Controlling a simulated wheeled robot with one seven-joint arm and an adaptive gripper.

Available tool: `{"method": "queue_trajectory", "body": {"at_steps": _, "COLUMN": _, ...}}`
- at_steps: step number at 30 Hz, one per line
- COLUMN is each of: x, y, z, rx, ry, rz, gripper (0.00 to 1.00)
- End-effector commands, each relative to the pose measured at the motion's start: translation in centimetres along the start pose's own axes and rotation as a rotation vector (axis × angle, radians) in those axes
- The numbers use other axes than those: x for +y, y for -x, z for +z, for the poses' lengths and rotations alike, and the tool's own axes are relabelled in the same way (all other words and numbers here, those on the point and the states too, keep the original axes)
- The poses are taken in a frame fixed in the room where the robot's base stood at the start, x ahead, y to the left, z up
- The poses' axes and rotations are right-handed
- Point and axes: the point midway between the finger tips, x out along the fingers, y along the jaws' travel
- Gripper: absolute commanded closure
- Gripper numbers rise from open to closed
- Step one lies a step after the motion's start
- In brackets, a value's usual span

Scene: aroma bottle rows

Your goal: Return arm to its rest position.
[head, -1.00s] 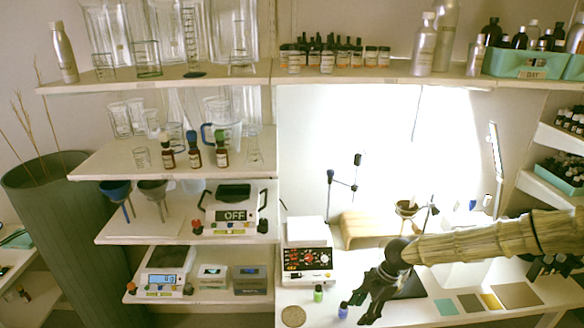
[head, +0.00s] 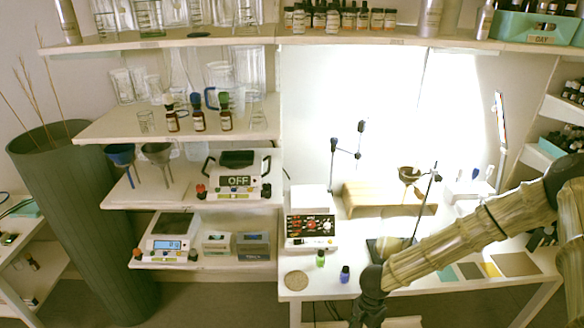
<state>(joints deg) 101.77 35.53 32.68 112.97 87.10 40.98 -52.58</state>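My gripper (head: 368,312) hangs at the end of my arm, low in the head view, in front of the white table's (head: 297,272) front edge. It points down and its fingertips are dark and partly cut off by the picture's bottom edge, so I cannot tell whether it is open or shut. My arm reaches in from the right side. A small blue-capped bottle (head: 345,274) stands on the table just left of and behind the gripper. A green-capped bottle (head: 320,259) stands further left and back.
A wooden stand (head: 362,200) is behind. Shelves on the left hold three dropper bottles (head: 198,119), glassware and scales (head: 168,243). Coloured tiles (head: 515,264) lie at right.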

Motion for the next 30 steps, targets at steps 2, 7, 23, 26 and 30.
{"method": "queue_trajectory", "body": {"at_steps": 2, "x": 1.6, "y": -2.9, "z": 1.1, "rx": 0.054, "ry": 0.077, "rz": 0.020, "gripper": 0.47}}
{"method": "queue_trajectory", "body": {"at_steps": 7, "x": 4.8, "y": -6.9, "z": 2.6, "rx": 0.153, "ry": 0.233, "rz": 0.031, "gripper": 0.47}}
{"method": "queue_trajectory", "body": {"at_steps": 23, "x": 14.9, "y": -14.8, "z": 8.4, "rx": 0.225, "ry": 0.721, "rz": -0.020, "gripper": 0.47}}
{"method": "queue_trajectory", "body": {"at_steps": 26, "x": 17.0, "y": -15.5, "z": 9.7, "rx": 0.198, "ry": 0.801, "rz": -0.032, "gripper": 0.47}}
{"method": "queue_trajectory", "body": {"at_steps": 30, "x": 19.6, "y": -15.9, "z": 11.2, "rx": 0.153, "ry": 0.886, "rz": -0.042, "gripper": 0.47}}
